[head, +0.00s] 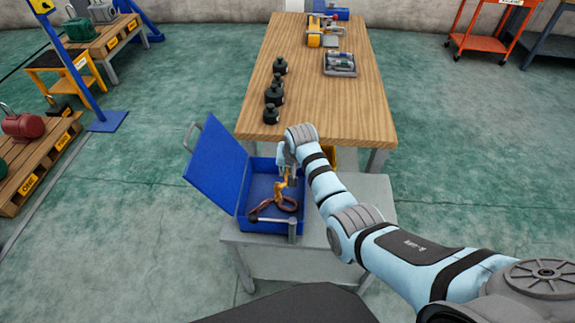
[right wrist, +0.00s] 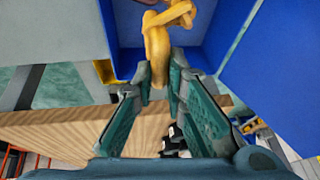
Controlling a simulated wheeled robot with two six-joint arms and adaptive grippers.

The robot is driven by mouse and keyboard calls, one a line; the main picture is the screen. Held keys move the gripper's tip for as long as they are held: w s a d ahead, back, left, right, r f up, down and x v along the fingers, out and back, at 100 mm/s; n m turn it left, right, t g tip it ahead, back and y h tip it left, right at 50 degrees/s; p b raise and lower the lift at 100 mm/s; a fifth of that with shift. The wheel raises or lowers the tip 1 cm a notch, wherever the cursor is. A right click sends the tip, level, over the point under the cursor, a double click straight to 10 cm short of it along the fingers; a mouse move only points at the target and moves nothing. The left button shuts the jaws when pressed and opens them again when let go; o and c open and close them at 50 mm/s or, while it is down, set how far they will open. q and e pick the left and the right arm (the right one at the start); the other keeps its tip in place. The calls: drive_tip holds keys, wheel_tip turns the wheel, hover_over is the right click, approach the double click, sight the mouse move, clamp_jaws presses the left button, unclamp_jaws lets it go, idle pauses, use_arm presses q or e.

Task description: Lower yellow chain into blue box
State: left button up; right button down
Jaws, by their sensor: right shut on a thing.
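The blue box (head: 261,186) stands open on a grey stand, with its lid (head: 215,168) tilted up to the left. My right gripper (head: 290,179) points down over the box. It is shut on the yellow chain (head: 280,190), which hangs below the fingers inside the box's outline. In the right wrist view the chain (right wrist: 157,48) sits between the fingertips of my right gripper (right wrist: 160,76), and blue box walls (right wrist: 215,22) show beyond. I cannot tell whether the chain's lower end touches the floor of the box. My left gripper is not in view.
A reddish-brown coil (head: 288,204) lies in the box near the chain. The wooden table (head: 310,105) behind holds several black weights (head: 273,93) and a grey tray (head: 340,70).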

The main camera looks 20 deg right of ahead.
drive_tip(key=shift+f+b, duration=2.4)
drive_tip(key=shift+f, duration=1.15)
drive_tip(key=c, duration=1.5)
unclamp_jaws()
drive_tip(key=shift+c, duration=0.2)
drive_tip(key=v, duration=1.2)
drive_tip(key=shift+a, duration=0.1)
